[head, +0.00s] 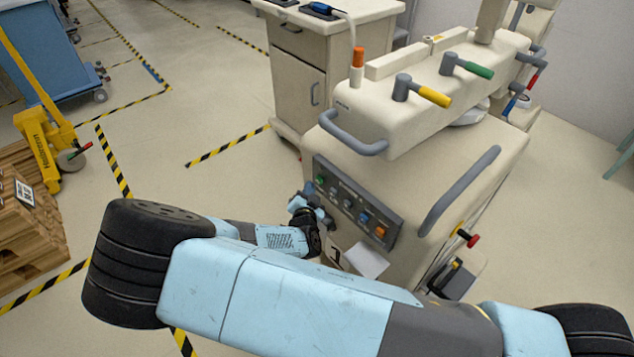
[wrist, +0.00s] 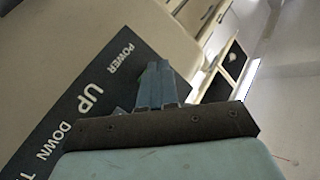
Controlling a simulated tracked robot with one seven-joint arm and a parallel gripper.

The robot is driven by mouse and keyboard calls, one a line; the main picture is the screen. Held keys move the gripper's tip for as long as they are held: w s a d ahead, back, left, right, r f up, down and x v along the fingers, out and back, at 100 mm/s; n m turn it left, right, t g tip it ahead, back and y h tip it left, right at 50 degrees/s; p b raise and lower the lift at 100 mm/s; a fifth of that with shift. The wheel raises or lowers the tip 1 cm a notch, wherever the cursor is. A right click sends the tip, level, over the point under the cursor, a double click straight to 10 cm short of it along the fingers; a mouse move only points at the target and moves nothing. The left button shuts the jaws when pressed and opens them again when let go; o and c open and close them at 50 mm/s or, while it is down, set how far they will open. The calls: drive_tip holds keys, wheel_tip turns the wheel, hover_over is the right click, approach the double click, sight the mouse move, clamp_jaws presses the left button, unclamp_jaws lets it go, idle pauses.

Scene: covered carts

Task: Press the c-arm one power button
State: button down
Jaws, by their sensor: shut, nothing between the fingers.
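The C-arm unit (head: 400,190) is a beige cart with a dark control panel (head: 352,205) on its front, holding a row of buttons. A green button (head: 320,181) is at the panel's left end; blue and orange ones are further right. In the wrist view the panel (wrist: 100,85) reads POWER, UP and DOWN. My gripper (head: 308,204) is at the panel's left end, just below the green button. In the wrist view my gripper (wrist: 156,70) is shut and empty, its tips beside the word POWER.
A grey handle (head: 458,190) runs along the unit's right side, and another handle (head: 352,133) sticks out above the panel. A beige cabinet (head: 300,70) stands behind. A yellow pallet jack (head: 45,145) and wooden pallets (head: 25,240) are at left. The floor between is clear.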

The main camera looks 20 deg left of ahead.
drive_tip(key=s+a, duration=0.1)
drive_tip(key=s, duration=0.2)
drive_tip(key=s+a, duration=0.1)
drive_tip(key=s, duration=0.1)
drive_tip(key=shift+s+a, duration=0.1)
drive_tip(key=shift+a, duration=0.2)
idle(0.5)
